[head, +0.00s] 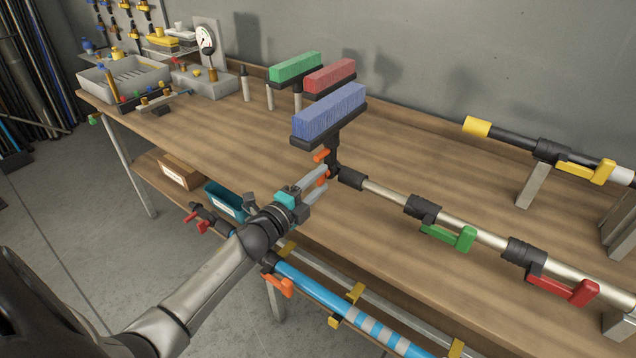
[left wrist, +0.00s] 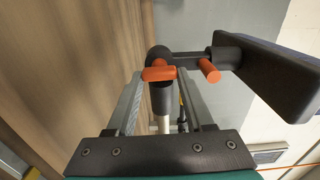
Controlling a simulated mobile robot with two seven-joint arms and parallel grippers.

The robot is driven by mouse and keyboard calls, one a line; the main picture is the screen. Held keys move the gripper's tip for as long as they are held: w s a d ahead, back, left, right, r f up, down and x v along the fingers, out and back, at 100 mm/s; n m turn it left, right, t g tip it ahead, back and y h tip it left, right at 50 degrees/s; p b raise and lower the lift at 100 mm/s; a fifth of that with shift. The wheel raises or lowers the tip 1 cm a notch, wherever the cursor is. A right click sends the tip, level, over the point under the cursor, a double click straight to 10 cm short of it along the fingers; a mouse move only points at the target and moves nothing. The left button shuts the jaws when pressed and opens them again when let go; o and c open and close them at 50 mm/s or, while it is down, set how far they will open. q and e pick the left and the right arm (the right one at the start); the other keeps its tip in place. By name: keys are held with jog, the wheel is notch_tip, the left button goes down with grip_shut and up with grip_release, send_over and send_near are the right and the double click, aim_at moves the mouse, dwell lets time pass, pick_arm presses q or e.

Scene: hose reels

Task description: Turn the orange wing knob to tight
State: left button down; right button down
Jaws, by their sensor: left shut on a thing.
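The orange wing knob (head: 322,178) sits at the black joint below the blue brush (head: 330,113), at the end of a metal pole (head: 385,192). My left gripper (head: 324,183) reaches it from the front left and is shut on it. In the left wrist view the knob (left wrist: 160,74) lies crosswise between the two fingertips (left wrist: 159,80). A second orange piece (left wrist: 209,70) sticks out beside it on the brush's black bracket, clear of the fingers. Any tightness mark cannot be made out. My right gripper is not in view.
The pole carries a green lever (head: 450,238) and a red lever (head: 565,290). Green (head: 296,67) and red (head: 330,76) brushes stand behind. A blue pole (head: 320,292) runs below the front edge. The middle of the wooden bench (head: 225,135) is clear.

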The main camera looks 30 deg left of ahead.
pick_arm(q)
jog(key=shift+m, duration=0.4)
jog(key=shift+c, duration=1.4)
grip_release()
jog(key=s+a+p, duration=0.1)
jog(key=s, duration=1.4)
jog(key=shift+s, duration=0.15)
jog(key=shift+n, duration=0.3)
